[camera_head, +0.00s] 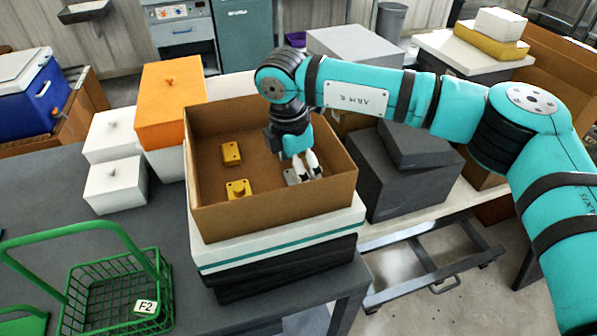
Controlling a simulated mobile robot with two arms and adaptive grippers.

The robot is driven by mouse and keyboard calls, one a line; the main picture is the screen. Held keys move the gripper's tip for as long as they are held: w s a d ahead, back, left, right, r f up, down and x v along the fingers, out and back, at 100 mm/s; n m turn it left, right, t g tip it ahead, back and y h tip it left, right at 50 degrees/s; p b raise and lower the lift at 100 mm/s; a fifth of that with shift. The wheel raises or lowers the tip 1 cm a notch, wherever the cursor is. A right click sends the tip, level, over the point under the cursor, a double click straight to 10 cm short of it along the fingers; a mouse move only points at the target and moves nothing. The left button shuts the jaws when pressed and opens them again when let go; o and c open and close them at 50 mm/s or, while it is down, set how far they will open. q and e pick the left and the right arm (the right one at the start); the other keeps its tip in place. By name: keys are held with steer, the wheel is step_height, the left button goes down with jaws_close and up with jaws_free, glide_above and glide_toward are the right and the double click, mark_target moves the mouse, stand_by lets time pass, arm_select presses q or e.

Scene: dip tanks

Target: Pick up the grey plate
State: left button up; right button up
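The grey plate (291,177) lies inside the open cardboard box, toward its right side, and is partly covered by my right gripper. My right gripper (308,174) reaches down into the box from above, its two pale fingertips close together at the plate. Whether the fingers grip the plate or only stand beside it is not clear. My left gripper is not in view.
Two yellow parts (231,153) (238,189) lie in the cardboard box (270,218), whose walls surround the gripper. White lidded boxes (115,185) and an orange box (170,104) stand left. A green basket (117,291) is front left. Dark grey boxes (405,182) stand right.

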steer(key=shift+f, duration=0.1)
steer(key=c, duration=1.6)
